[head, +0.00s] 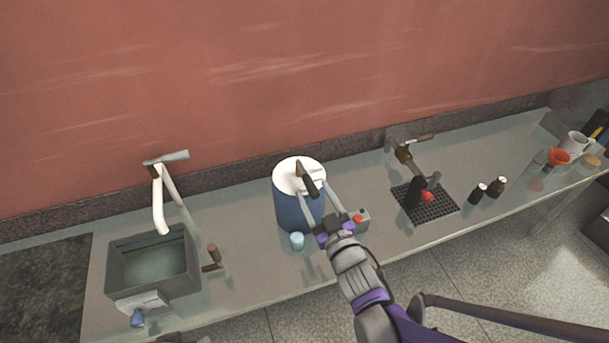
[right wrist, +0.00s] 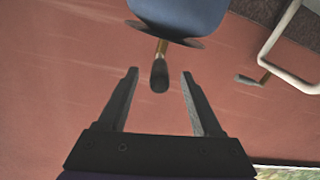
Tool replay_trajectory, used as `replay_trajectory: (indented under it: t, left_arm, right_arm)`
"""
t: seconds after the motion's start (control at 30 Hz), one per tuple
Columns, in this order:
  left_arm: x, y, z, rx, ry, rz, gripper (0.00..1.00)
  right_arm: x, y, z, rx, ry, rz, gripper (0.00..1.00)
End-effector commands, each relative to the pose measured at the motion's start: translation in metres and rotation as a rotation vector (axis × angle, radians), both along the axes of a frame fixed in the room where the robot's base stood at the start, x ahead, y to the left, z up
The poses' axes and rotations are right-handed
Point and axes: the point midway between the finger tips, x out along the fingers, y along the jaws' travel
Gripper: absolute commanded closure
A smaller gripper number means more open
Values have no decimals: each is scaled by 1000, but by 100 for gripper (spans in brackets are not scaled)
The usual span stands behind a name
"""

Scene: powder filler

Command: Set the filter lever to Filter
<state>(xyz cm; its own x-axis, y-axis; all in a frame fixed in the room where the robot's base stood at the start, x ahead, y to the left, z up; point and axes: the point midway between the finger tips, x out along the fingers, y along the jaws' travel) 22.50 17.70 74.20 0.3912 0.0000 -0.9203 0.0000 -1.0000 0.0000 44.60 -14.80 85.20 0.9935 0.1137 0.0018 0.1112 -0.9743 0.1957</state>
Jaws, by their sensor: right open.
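A lever with a dark grip (head: 308,184) and a brass-coloured stem stands at the white lid of a blue cylinder (head: 290,211). No filter label is readable, so I cannot tell its marked setting. My right gripper (head: 315,189) is open at the lever. In the right wrist view, the dark grip (right wrist: 159,74) appears between the two fingertips of the right gripper (right wrist: 160,72), with gaps on both sides. The blue cylinder (right wrist: 180,14) is at the top there. My left gripper is out of view.
A grey sink (head: 195,270) with a white tap (head: 158,205) is at the left of the counter. A small cup (head: 297,240) and a red-buttoned box (head: 361,217) sit near the cylinder. A black grate (head: 438,212), dark bottles (head: 497,187) and an orange funnel (head: 558,156) are to the right.

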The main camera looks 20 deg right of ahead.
Motion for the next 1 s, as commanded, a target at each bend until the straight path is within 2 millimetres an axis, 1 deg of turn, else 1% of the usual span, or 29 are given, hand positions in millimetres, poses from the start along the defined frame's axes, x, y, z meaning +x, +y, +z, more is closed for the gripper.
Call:
replay_trajectory:
  t: [0.03, 0.1, 0.2, 0.33, 0.5, 0.77, 0.87, 1.0]
  left_arm:
    - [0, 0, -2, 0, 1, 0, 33]
    - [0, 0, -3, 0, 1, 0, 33]
    - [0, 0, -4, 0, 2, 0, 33]
    - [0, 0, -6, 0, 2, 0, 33]
    - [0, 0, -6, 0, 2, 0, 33]
    - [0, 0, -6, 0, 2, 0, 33]
    - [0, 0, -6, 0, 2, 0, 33]
    - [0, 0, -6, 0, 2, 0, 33]
  right_arm:
    - [12, 2, -1, 1, 1, 1, 33]
    - [25, 3, -1, 1, 1, 0, 33]
    - [42, 5, -1, 1, 1, 0, 33]
    - [59, 6, -1, 1, 1, -1, 33]
    - [69, 7, 0, 1, 1, -1, 33]
    - [70, 7, 0, 1, 2, -1, 33]
    - [70, 7, 0, 1, 2, -1, 49]
    - [70, 7, 0, 1, 2, -1, 75]
